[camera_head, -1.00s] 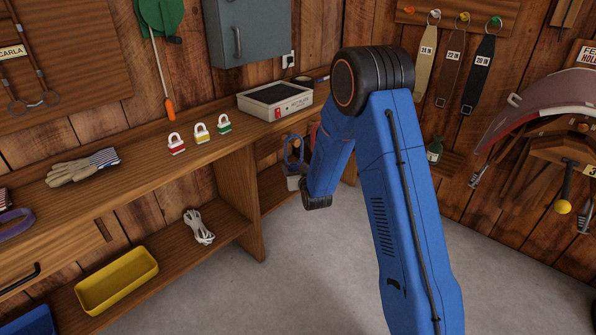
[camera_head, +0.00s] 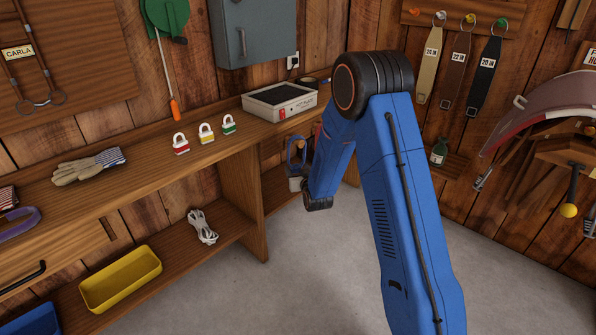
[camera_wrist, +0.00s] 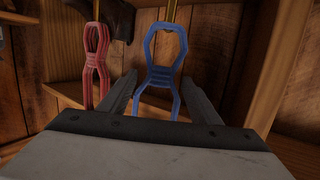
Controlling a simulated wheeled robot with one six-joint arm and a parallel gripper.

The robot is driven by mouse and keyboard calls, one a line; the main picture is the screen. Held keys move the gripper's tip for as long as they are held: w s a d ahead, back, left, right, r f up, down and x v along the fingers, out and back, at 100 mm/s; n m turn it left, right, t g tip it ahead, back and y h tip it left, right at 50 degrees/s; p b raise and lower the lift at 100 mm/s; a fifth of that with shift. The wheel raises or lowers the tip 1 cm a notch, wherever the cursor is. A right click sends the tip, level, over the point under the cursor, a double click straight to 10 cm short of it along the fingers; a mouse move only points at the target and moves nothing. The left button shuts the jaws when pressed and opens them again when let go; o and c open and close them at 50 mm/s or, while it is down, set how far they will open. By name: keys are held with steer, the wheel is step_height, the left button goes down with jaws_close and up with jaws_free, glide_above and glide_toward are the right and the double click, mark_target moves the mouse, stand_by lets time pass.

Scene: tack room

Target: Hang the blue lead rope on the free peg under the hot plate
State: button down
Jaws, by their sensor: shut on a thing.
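The blue lead rope (camera_head: 296,151) is a loop bound in the middle, below the bench top under the hot plate (camera_head: 280,101). In the wrist view the blue lead rope (camera_wrist: 166,50) hangs upright. My gripper (camera_wrist: 158,84) is shut on its lower part, one finger on each side. A brass peg (camera_wrist: 171,12) shows at the rope's top loop; I cannot tell whether the loop is around it or in front of it. A red rope (camera_wrist: 96,55) hangs on another brass peg to the left. My arm hides part of this area in the head view.
A wooden upright (camera_wrist: 266,60) stands close right of the blue rope. A dark object (camera_wrist: 110,15) hangs behind, between the ropes. Several padlocks (camera_head: 206,133) and gloves (camera_head: 90,166) lie on the bench. A yellow bin (camera_head: 120,280) sits on the lower shelf. The floor (camera_head: 270,290) is clear.

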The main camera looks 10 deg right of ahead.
steer(key=c, duration=0.5)
jaws_free()
steer(key=shift+a+f, duration=0.2)
steer(key=shift+f, duration=0.1)
steer(key=shift+c, duration=0.2)
steer(key=shift+r, duration=0.1)
steer(key=v, duration=1.7)
steer(key=s+d+r+g, duration=0.3)
steer(key=s+r, duration=0.3)
steer(key=s, duration=0.1)
steer(key=s+d+r+g, duration=0.2)
steer(key=s+r+g, duration=0.1)
steer(key=s+r, duration=0.4)
steer(key=s+d+r+g, duration=0.2)
steer(key=s, duration=1.2)
steer(key=s+d+r+g+h, duration=0.1)
steer(key=s+d+r+g, duration=0.1)
steer(key=s, duration=1.2)
steer(key=shift+s+r+m+g, duration=0.2)
steer(key=shift+r+m+g, duration=0.2)
